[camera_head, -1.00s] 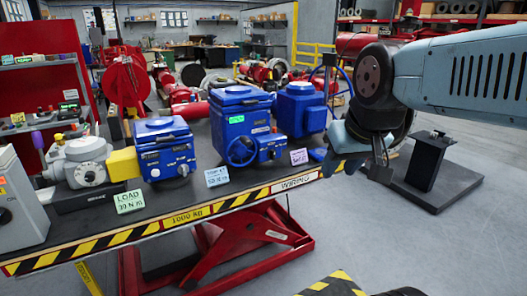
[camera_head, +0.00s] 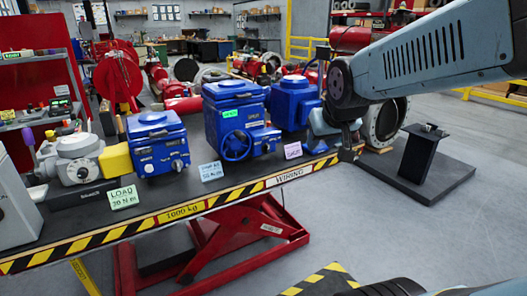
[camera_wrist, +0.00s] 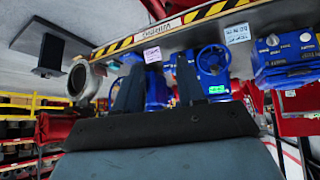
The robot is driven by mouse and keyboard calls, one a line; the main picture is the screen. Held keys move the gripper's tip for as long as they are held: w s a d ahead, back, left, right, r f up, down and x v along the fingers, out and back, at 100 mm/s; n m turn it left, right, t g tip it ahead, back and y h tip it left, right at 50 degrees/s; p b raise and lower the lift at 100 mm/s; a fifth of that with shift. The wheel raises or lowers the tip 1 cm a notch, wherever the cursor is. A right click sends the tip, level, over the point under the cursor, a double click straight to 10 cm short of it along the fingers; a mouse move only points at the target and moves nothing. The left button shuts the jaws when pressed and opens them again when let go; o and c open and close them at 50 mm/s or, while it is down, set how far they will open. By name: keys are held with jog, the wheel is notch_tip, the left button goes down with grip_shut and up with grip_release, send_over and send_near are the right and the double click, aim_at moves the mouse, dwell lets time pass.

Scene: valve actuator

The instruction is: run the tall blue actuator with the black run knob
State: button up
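The tall blue actuator (camera_head: 226,104) stands mid-bench in the head view, with a green label and a blue handwheel on its front. In the wrist view, which is upside down, its handwheel (camera_wrist: 212,60) and green label lie right of my fingers. A dark knob (camera_head: 266,148) seems to sit on its lower right front, too small to make out surely. My gripper (camera_wrist: 160,64) shows two dark fingers spread apart with nothing between them. In the head view my gripper end is at the bench's right end, right of the tall actuator and apart from it; its fingertips are unclear there.
Another blue actuator (camera_head: 293,103) stands between my arm and the tall one. A lower blue actuator (camera_head: 156,145) is to the left, joined by a yellow coupling (camera_head: 116,160) to a grey gearbox. Paper tags line the striped bench edge (camera_head: 180,213). A black stand (camera_head: 424,155) is at right.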

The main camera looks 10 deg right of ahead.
aim_at(267, 149)
jog(key=w+d+f+n+t, duration=0.15)
jog(key=w+f, duration=0.25)
jog(key=w, duration=0.6)
jog(key=w+d+f+n+t, duration=0.1)
jog(key=w+d+f+t, duration=0.3)
jog(key=w, duration=0.6)
jog(key=w+a+f+n+t+y, duration=0.1)
jog(key=w+a+f+t+y, duration=0.15)
jog(key=f, duration=0.45)
jog(key=w+a+f+t+y, duration=0.1)
jog(key=w+f+t+y, duration=0.2)
jog(key=f, duration=0.5)
jog(key=shift+g+y, duration=0.45)
jog(key=shift+g, duration=0.25)
jog(key=x, duration=1.3)
jog(key=shift+w+a+r, duration=0.2)
jog(key=shift+w+a, duration=0.1)
jog(key=shift+a, duration=0.05)
grip_shut()
